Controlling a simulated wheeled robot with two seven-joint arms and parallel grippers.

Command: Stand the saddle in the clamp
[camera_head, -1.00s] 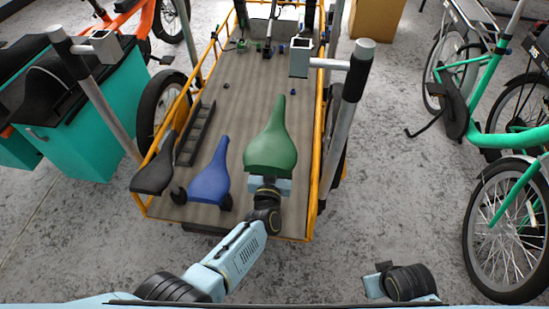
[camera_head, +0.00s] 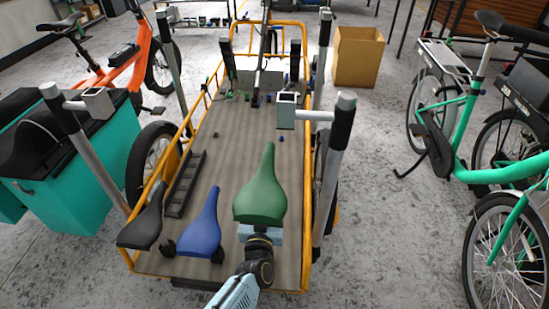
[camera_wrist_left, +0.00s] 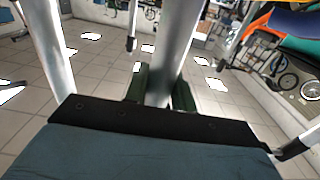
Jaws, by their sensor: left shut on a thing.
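A green saddle (camera_head: 261,192) is above the near end of the cargo deck, nose pointing away from me. My left gripper (camera_head: 261,232) is under its rear end. In the left wrist view my left gripper (camera_wrist_left: 159,92) is shut on a silver post (camera_wrist_left: 163,60) between its two dark green fingers. One silver clamp (camera_head: 287,110) with a square socket is on an upright right of the deck, beyond the saddle. A similar clamp (camera_head: 97,103) is on the left upright. The saddle is apart from both. My right gripper is out of view.
A blue saddle (camera_head: 203,228) and a black saddle (camera_head: 142,225) are left of the green one. A black rack (camera_head: 184,185) lies behind them. Yellow rails (camera_head: 308,190) edge the deck (camera_head: 230,150). Green bikes stand right, teal boxes (camera_head: 75,160) left.

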